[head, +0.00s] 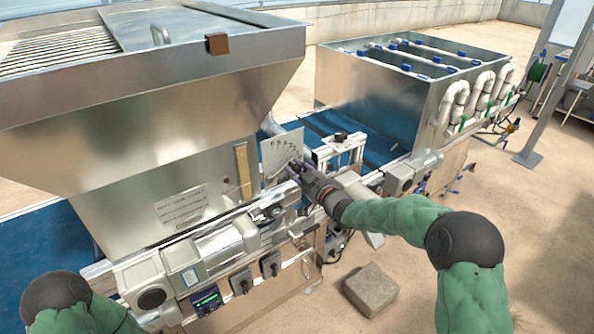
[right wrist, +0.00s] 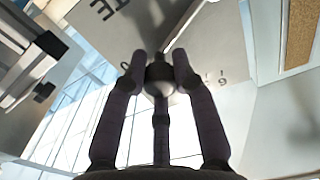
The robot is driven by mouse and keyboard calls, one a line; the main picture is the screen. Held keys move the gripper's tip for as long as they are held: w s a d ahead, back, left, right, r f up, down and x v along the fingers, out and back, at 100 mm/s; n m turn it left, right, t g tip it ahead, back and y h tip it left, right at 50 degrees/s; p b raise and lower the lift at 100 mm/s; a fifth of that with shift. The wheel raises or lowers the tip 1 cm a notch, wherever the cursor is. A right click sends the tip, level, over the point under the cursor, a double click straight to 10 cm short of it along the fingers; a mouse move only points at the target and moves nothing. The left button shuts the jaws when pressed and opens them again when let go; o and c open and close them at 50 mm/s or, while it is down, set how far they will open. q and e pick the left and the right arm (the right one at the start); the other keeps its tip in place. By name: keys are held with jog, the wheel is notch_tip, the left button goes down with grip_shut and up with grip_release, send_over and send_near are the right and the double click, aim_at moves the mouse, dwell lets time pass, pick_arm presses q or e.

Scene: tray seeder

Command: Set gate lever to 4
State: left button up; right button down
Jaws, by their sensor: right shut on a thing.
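The scale plate (head: 281,152), a pale metal sheet with dark markings, stands beside the big hopper in the head view. In the right wrist view the plate (right wrist: 215,45) fills the upper middle, with some lettering and digits in view. My right gripper (head: 293,172) is at the plate's lower right edge. In the right wrist view its fingers are shut around the round dark knob (right wrist: 159,74) of the gate lever. The fingers hide much of the lever, so I cannot tell which number it points to. My left gripper is out of the head view; only part of that arm shows.
A large steel hopper (head: 150,110) stands left of the plate. A second steel box (head: 385,100) with white pipes stands at the back right. A blue belt (head: 375,152) runs between them.

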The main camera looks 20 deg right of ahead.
jog(key=shift+a+f, duration=0.1)
jog(key=n+b, duration=0.1)
jog(key=a+r+n+b, duration=0.1)
jog(key=n+b, duration=0.1)
jog(key=shift+s+r+b, duration=0.15)
jog(key=shift+s+b, duration=0.05)
jog(key=shift+b, duration=0.1)
jog(key=shift+s+a+r+n+b, duration=0.15)
jog(key=shift+a+r+n+b, duration=0.25)
jog(key=shift+n+b, duration=0.5)
jog(key=shift+s+a+r+n+b, duration=0.15)
jog(key=shift+a+r+n+b, duration=0.25)
jog(key=shift+n+b, duration=0.45)
jog(key=c, duration=1)
grip_release()
jog(key=shift+r, duration=0.1)
